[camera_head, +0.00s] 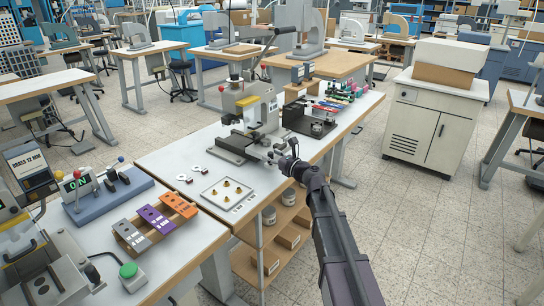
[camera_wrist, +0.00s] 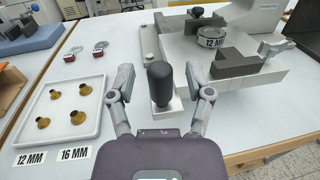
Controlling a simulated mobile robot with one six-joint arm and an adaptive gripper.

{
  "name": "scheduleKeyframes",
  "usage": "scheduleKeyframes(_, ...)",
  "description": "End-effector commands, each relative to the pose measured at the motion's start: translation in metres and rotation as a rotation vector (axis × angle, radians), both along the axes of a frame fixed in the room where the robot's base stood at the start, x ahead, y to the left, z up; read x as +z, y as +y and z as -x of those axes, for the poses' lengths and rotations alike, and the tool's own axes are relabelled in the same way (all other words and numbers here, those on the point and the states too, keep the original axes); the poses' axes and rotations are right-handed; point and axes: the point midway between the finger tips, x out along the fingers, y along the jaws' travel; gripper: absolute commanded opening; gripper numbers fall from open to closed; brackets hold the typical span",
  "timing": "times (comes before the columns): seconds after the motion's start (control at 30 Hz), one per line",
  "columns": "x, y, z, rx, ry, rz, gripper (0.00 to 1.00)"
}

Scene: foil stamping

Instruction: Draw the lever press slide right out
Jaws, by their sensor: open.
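The lever press (camera_head: 258,112) stands on the white bench with its long lever raised. Its pale metal slide (camera_wrist: 240,88) shows in the wrist view, with dark grey blocks and a round piece marked 12 MM (camera_wrist: 210,40) on it. An upright black knob (camera_wrist: 160,84) stands on a small metal block at the slide's near left end. My gripper (camera_wrist: 165,90) is open, one finger on each side of the knob, with a visible gap on both sides. In the head view my gripper (camera_head: 287,160) is at the press's front; the knob is hard to make out there.
A white tray (camera_wrist: 98,88) with several brass pieces lies left of my gripper, with 12 MM and 16 MM labels before it. Two small red-and-metal pieces (camera_wrist: 68,55) lie behind it. Black fixtures (camera_head: 312,122) stand right of the press. The bench's front edge is close.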

Motion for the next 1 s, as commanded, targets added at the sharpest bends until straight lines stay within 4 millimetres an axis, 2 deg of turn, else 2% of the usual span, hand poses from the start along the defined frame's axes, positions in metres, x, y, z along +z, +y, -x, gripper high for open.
scheduleKeyframes(0.27, 0.0, -0.018, 0.022, -0.001, 0.0, 0.0, 0.66)
scheduleKeyframes(0.7, 0.0, -0.065, 0.072, -0.001, 0.0, 0.0, 0.66)
scheduleKeyframes(1.0, 0.0, -0.079, 0.087, 0.0, 0.001, 0.001, 0.66)
